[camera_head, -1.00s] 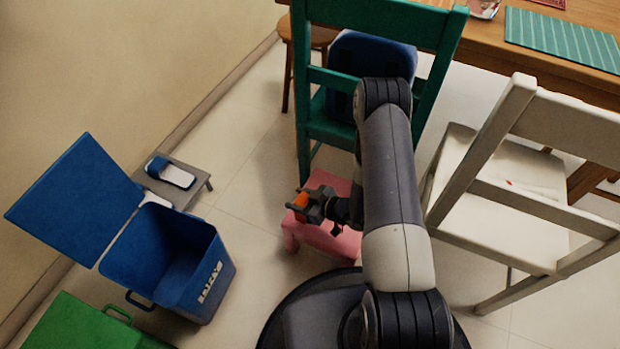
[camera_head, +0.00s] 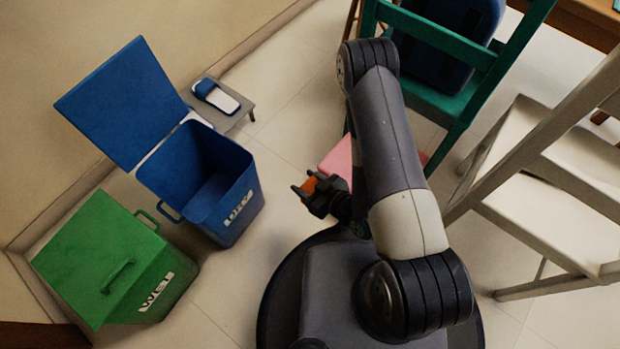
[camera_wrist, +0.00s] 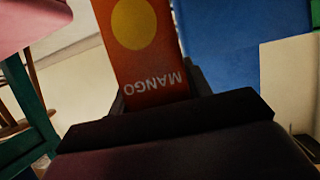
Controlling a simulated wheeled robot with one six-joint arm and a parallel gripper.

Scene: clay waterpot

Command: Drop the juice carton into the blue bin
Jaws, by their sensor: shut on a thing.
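My gripper (camera_head: 308,190) is shut on the juice carton (camera_head: 311,185), which is orange in the head view. In the wrist view the carton (camera_wrist: 142,50) is orange-red with a yellow circle and the word MANGO, and it stands up from the jaws. The blue bin (camera_head: 222,205) stands to the left of my gripper with its lid (camera_head: 122,104) open, and its inside looks empty from here. Clear floor lies between my gripper and the bin.
A green bin (camera_head: 115,262) with a shut lid stands left of the blue bin.

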